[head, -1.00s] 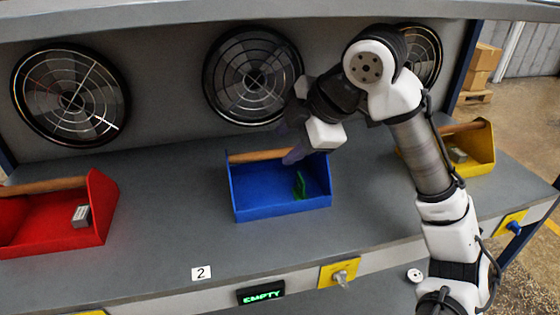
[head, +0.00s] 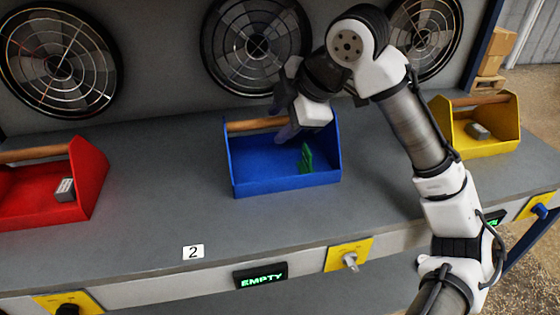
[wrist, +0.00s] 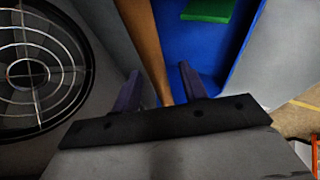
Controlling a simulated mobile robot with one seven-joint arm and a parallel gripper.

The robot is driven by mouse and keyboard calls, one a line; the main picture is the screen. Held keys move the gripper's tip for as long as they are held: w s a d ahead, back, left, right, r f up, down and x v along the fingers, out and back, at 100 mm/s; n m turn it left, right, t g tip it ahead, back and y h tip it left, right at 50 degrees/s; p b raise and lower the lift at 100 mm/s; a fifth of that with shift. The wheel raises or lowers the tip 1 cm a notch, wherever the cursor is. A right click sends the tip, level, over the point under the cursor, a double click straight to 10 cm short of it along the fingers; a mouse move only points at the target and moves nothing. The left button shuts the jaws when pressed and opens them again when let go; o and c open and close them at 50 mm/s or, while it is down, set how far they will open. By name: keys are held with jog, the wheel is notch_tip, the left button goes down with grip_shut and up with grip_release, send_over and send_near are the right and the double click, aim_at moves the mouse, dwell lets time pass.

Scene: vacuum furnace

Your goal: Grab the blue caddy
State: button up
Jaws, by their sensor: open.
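The blue caddy (head: 285,182) stands upright on the grey bench in the middle of the head view. Its wooden handle (head: 252,125) runs along its back, and a green piece (head: 306,158) is inside. My gripper (head: 287,132) is at the right part of the handle. In the wrist view the open fingers (wrist: 160,90) are on either side of the wooden handle (wrist: 148,45), with the blue inside of the caddy (wrist: 205,48) beyond. Whether a finger touches the handle I cannot tell.
A red caddy (head: 88,190) with a grey block (head: 65,189) stands left. A yellow caddy (head: 488,149) with a grey block (head: 478,131) stands right. Round fans (head: 256,45) line the back wall. The bench front is clear around a "2" label (head: 193,252).

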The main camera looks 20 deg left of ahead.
jog(key=shift+w+a+f, duration=0.1)
jog(key=shift+a+f, duration=0.1)
jog(key=shift+f, duration=0.05)
grip_shut()
dwell(1.3)
